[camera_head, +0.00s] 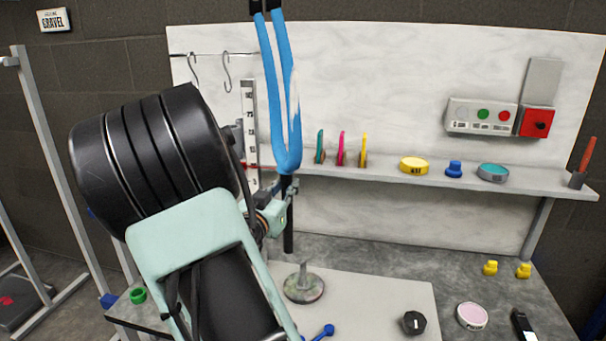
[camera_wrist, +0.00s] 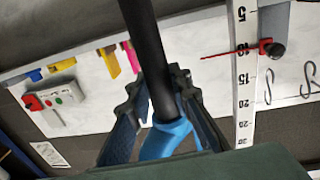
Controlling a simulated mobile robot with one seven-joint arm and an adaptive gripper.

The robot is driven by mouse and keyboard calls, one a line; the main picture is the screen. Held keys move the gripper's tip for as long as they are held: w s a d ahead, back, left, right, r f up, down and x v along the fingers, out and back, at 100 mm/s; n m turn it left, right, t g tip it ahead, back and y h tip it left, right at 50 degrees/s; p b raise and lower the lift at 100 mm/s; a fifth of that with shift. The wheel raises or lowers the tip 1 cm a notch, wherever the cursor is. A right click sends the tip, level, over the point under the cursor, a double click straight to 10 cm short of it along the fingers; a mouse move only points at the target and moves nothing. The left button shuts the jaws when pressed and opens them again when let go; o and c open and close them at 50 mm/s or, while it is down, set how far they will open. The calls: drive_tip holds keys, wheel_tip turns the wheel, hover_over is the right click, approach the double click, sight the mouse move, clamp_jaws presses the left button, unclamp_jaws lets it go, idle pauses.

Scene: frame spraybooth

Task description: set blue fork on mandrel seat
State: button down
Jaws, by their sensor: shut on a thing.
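The blue fork (camera_head: 287,110) is upright in the head view, its two blue legs pointing up and its black steerer tube (camera_head: 288,235) pointing down. My gripper (camera_head: 284,196) is shut on the steerer just below the blue crown. In the wrist view my gripper (camera_wrist: 160,95) has a finger on each side of the black tube (camera_wrist: 148,50), with the blue crown (camera_wrist: 168,138) close by. What looks like the mandrel seat, a round metal base with a short post (camera_head: 304,286), stands below the tube's lower end. The tube end appears above it and apart; exact alignment is unclear.
A light board (camera_head: 385,300) lies under the base, with a dark knob (camera_head: 414,322) and a pink-topped tin (camera_head: 472,316) to the right. A shelf (camera_head: 390,178) with coloured items runs behind the fork. A vertical scale (camera_head: 250,125) and hooks (camera_head: 226,72) are at left.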

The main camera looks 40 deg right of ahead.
drive_tip(key=s+d, duration=0.1)
drive_tip(key=d+r+m+g, duration=0.1)
drive_tip(key=s+d+g+h, duration=0.1)
drive_tip(key=shift+s+d+r+m, duration=0.2)
drive_tip(key=shift+s+r+m, duration=0.05)
drive_tip(key=shift+s+m, duration=0.05)
drive_tip(key=shift+p, duration=0.35)
wheel_tip(320, 180, down, 4)
drive_tip(key=b, duration=0.2)
drive_tip(key=shift+a+b, duration=0.1)
drive_tip(key=shift+b, duration=0.25)
drive_tip(key=shift+r+p, duration=0.1)
drive_tip(key=shift+p, duration=0.2)
idle(1.3)
